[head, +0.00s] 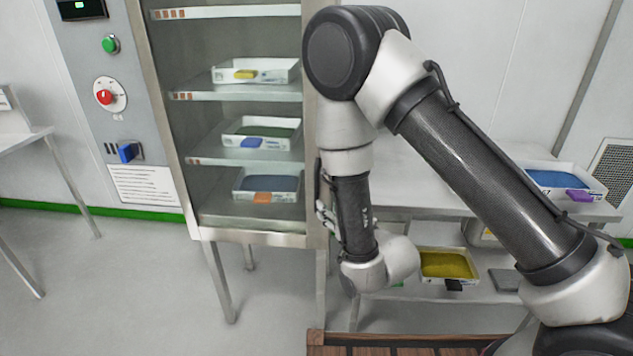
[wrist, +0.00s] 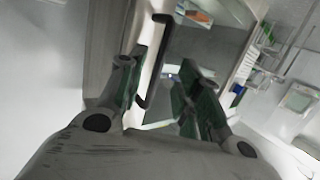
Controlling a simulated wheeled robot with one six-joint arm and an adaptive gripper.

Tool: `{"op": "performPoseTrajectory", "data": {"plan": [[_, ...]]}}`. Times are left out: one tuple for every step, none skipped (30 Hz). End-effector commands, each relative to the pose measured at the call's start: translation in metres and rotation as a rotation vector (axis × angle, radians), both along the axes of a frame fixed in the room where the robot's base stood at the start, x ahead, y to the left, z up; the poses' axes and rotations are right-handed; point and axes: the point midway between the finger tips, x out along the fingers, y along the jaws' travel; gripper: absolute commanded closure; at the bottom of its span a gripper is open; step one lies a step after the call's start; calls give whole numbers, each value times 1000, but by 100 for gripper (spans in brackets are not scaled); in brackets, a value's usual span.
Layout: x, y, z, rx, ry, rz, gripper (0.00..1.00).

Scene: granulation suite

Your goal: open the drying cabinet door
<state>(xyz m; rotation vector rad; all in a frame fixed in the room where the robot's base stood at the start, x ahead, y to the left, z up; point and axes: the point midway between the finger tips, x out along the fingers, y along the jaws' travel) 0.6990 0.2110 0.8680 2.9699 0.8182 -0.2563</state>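The drying cabinet (head: 155,120) stands left of centre in the head view, and its door (head: 250,225) looks shut, with trays on shelves showing through the pane. In the wrist view a long dark door handle (wrist: 155,60) runs along the door's edge. My gripper (wrist: 157,85) is open, with one finger on each side of the handle's lower part. I cannot tell whether either finger touches it. In the head view my gripper (head: 325,208) is at the door's right edge, mostly hidden behind my wrist.
A bench with a blue-filled tray (head: 560,180) stands right of the cabinet, with a yellow-filled tray (head: 447,265) on its lower shelf. A control panel (head: 112,95) is on the cabinet's left. The floor (head: 130,285) in front at left is clear.

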Motion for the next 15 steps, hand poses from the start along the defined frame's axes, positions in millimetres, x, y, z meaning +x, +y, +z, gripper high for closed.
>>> {"op": "performPoseTrajectory", "data": {"plan": [[2,1,15,34,-52,1,65],[2,2,22,51,-79,1,65],[2,2,30,69,-108,3,65],[3,3,35,80,-123,4,65],[4,3,38,88,-135,5,65],[6,5,41,95,-144,5,65],[8,6,42,99,-148,5,65],[11,8,43,101,-149,4,65],[16,11,43,102,-148,4,65],[20,13,43,102,-149,4,65],[25,16,43,102,-149,5,65],[31,20,43,102,-149,5,65],[35,23,43,102,-148,4,65],[40,25,43,102,-148,4,65],[46,28,43,101,-147,4,65]]}}
